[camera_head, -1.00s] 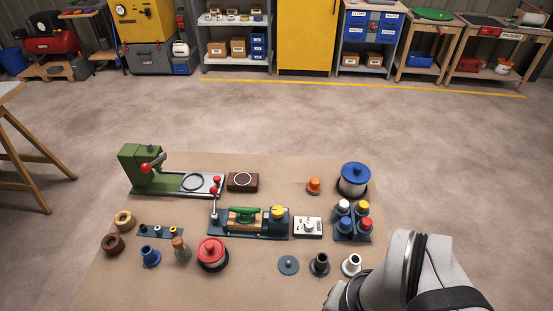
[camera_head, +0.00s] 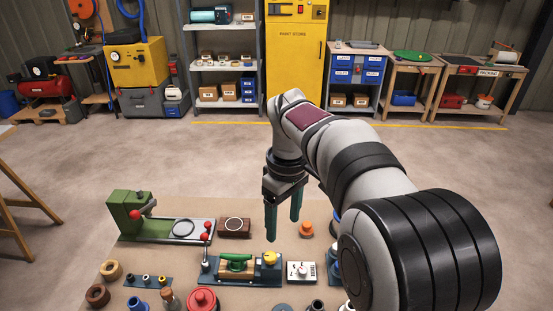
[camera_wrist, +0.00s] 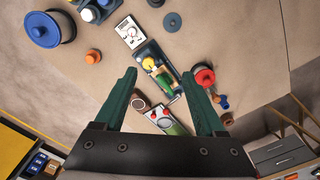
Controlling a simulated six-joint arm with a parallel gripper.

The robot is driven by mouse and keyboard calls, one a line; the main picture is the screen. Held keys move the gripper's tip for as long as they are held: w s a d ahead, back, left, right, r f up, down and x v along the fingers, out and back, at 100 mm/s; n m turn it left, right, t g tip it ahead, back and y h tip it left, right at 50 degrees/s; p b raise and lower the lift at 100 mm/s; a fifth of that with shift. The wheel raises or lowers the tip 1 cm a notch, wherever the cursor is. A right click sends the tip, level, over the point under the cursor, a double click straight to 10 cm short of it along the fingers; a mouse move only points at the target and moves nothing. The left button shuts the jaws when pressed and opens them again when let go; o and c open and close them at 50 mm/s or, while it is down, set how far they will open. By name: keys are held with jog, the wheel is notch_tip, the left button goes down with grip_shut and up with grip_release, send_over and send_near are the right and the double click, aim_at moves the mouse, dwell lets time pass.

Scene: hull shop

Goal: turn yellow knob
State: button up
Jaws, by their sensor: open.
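The yellow knob (camera_head: 270,257) sits at the right end of a dark blue base (camera_head: 213,274) that also carries a green-handled wooden block (camera_head: 236,264). In the wrist view the yellow knob (camera_wrist: 149,63) shows between my fingertips, farther off than they are. My gripper (camera_head: 282,230) is open and empty, its dark green fingers pointing down above and behind the knob in the head view. In the wrist view my gripper (camera_wrist: 159,72) has its fingers wide apart, with a clear gap between them. Nothing touches the knob.
A white dial box (camera_head: 301,273) stands just right of the base. A green machine (camera_head: 131,216), a dark brown box (camera_head: 235,228) and an orange knob (camera_head: 306,229) lie behind. A red-lidded pot (camera_head: 202,300) is in front. My arm hides things at the right.

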aim_at(270, 256)
jog(key=w+a+f+n, duration=0.3)
jog(key=w+f+n, duration=0.1)
jog(key=w, duration=0.1)
jog(key=f, duration=1.4)
jog(key=shift+w+f, duration=0.2)
jog(key=shift+f, duration=0.05)
grip_shut()
